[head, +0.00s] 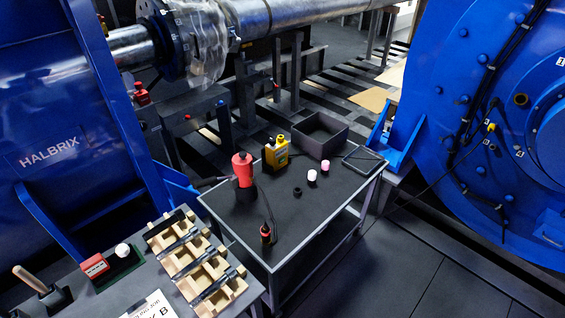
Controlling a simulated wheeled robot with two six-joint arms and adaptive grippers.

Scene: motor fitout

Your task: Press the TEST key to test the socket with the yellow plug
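A small yellow plug (491,127) sits on the face of the large blue motor housing (468,190) at the right, with dark cables around it. A thin cable runs from near it down to the left. Small white number labels stand close by. A yellow handheld device (276,153) with a dark front stands upright on the dark cart top (318,219). No TEST key can be made out at this size, and I cannot tell whether the device carries it. Neither of my grippers shows in the head view.
The cart also holds a red tool (243,169) with a cable, a red-tipped probe (266,233), two pink-and-white caps, a black ring, an open grey bin (320,136) and a flat black tablet (363,159). A side table holds a wooden rack (222,290). Floor at lower right is clear.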

